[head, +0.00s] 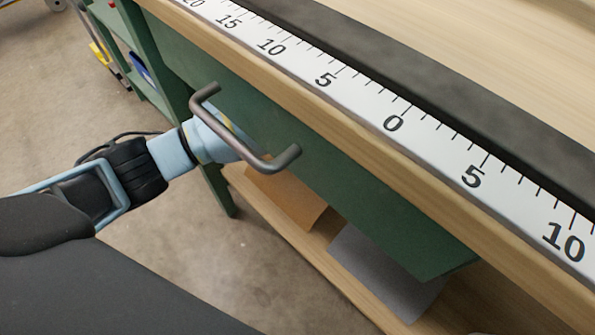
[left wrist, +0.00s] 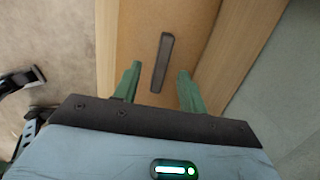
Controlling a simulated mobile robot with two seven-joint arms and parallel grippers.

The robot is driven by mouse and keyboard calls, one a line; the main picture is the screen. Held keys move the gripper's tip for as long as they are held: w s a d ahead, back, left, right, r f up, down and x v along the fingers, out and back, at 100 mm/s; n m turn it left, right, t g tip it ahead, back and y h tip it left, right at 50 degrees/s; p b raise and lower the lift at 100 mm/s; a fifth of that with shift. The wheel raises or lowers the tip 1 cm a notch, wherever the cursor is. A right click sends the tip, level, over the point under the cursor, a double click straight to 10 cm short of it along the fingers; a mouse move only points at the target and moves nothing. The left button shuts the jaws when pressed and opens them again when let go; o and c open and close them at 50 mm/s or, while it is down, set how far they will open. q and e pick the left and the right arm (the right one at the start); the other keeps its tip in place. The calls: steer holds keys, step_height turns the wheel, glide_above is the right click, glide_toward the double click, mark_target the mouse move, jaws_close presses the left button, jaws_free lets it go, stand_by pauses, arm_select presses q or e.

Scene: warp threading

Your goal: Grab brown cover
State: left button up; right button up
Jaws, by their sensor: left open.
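The brown cover (head: 290,203) lies on the low wooden shelf under the bench in the head view. In the left wrist view the brown cover (left wrist: 138,30) fills the upper middle and carries a dark bar handle (left wrist: 163,60). My left gripper (left wrist: 158,88) is open, its green fingers on either side of the lower end of the bar, with a gap on both sides. I cannot tell how far the fingertips are above the cover. In the head view, my left wrist reaches behind a grey metal handle (head: 270,162) and the fingers are hidden. My right gripper is not in view.
A grey cover (head: 385,272) lies on the same shelf (head: 345,293), right of the brown one. The green bench panel (head: 350,180) hangs above. The bench top carries a white ruler strip (head: 355,95). A green leg (head: 215,185) stands near my wrist.

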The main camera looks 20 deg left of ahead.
arm_select(q)
steer(key=f+b, duration=0.1)
steer(key=f, duration=0.1)
steer(key=f+b, duration=0.2)
steer(key=f, duration=0.1)
steer(key=shift+w, duration=0.2)
steer(key=shift+c, duration=0.4)
steer(key=shift+r, duration=0.1)
jaws_close()
